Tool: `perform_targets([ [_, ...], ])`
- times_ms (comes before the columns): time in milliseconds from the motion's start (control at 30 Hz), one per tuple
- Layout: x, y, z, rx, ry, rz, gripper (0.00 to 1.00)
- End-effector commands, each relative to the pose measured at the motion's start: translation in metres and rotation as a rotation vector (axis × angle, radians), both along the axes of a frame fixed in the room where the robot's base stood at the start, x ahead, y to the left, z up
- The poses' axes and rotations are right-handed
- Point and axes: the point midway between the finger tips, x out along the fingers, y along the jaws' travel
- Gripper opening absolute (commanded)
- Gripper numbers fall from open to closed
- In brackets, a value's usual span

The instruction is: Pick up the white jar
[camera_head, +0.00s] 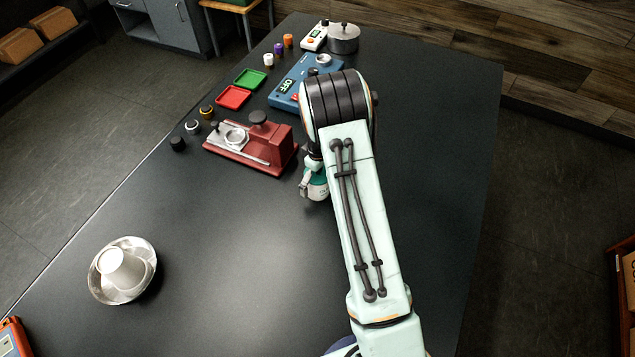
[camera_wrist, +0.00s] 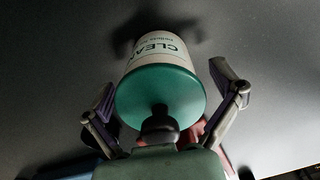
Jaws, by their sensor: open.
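A white jar with dark "CLEA" lettering and a teal lid with a black knob (camera_wrist: 158,48) stands between my gripper's fingers in the wrist view. In the head view only part of the jar (camera_head: 318,190) shows, beside my arm; the rest is hidden. My gripper (camera_wrist: 163,85) is open, with one finger on each side of the jar. I see gaps between the fingers and the jar in the wrist view. In the head view my gripper is mostly hidden behind the wrist.
A red press-like device (camera_head: 250,160) stands just left of the jar. Behind are a blue device (camera_head: 285,97), red (camera_head: 233,97) and green (camera_head: 250,78) trays and a metal pot (camera_head: 343,40). A metal bowl (camera_head: 150,270) holds an upturned white cup (camera_head: 121,268). The table's front middle is clear.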

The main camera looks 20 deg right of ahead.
Motion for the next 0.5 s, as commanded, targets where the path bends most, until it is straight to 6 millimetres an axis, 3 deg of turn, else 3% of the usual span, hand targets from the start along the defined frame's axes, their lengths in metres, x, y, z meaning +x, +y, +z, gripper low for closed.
perform_targets([
  [233, 0.0002, 0.0001, -0.0016, 0.001, -0.001, 0.000, 0.92],
  [267, 0.0002, 0.0001, -0.0016, 0.001, -0.001, 0.000, 0.86],
  [467, 0.0000, 0.0001, -0.0015, 0.001, -0.001, 0.000, 0.23],
  [500, 0.0000, 0.0001, -0.0015, 0.001, -0.001, 0.000, 0.23],
])
